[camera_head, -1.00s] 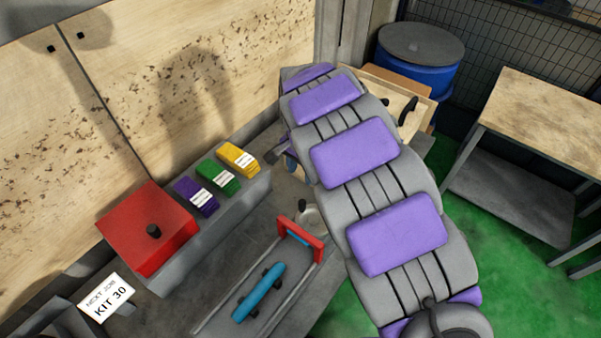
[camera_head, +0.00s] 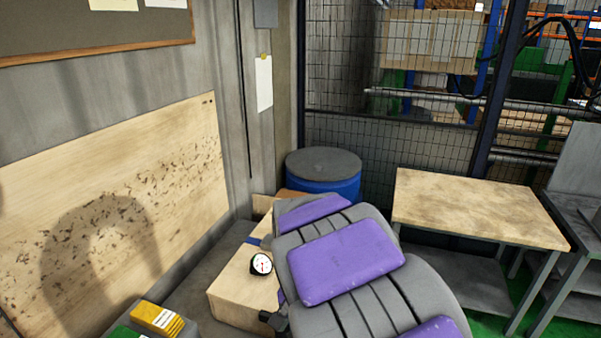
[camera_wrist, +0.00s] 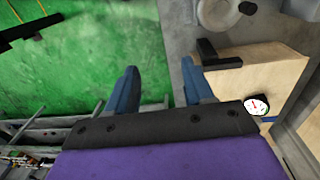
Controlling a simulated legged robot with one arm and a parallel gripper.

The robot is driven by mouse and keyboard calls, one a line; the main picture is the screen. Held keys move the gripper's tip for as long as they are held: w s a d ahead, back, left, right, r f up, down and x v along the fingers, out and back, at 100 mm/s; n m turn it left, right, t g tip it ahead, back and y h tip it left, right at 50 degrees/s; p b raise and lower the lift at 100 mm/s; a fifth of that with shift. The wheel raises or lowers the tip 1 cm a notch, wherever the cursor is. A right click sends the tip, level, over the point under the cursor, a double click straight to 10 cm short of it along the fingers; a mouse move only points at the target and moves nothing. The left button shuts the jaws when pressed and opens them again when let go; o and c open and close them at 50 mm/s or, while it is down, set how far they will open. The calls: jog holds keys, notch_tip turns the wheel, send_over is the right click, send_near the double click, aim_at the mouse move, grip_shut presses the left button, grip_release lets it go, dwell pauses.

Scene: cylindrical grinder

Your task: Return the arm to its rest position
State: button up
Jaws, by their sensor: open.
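My gripper (camera_wrist: 160,82) shows in the wrist view with two blue-grey fingers spread wide. Nothing is between them; green floor (camera_wrist: 85,60) and a grey surface lie beyond. My purple and grey arm fills the lower middle of the head view. It reaches towards a light wooden box (camera_head: 228,304) by the wall and hides part of it. The gripper's fingers cannot be made out in the head view.
A dial gauge (camera_head: 261,264) sits at the wooden box, right of the fingers in the wrist view (camera_wrist: 257,106). A blue drum (camera_head: 324,187) stands behind. A wood-topped table (camera_head: 475,208) is at right, by a mesh fence. A yellow packet (camera_head: 158,318) is at lower left.

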jog(key=s+d+n+b, duration=0.1)
jog(key=s+d, duration=0.3)
jog(key=s, duration=0.4)
jog(key=s+d+f+n+g+b, duration=0.1)
jog(key=s+d, duration=0.3)
jog(key=s, duration=0.5)
jog(key=s+d+f+n+b, duration=0.1)
jog(key=s+d, duration=0.3)
jog(key=s, duration=0.4)
jog(key=shift+s+d+n+y+b, duration=0.35)
jog(key=shift+s+n+y+b, duration=0.05)
jog(key=shift+n+b, duration=0.1)
jog(key=shift+c, duration=0.9)
jog(key=shift+a+f, duration=0.1)
jog(key=shift+a, duration=0.1)
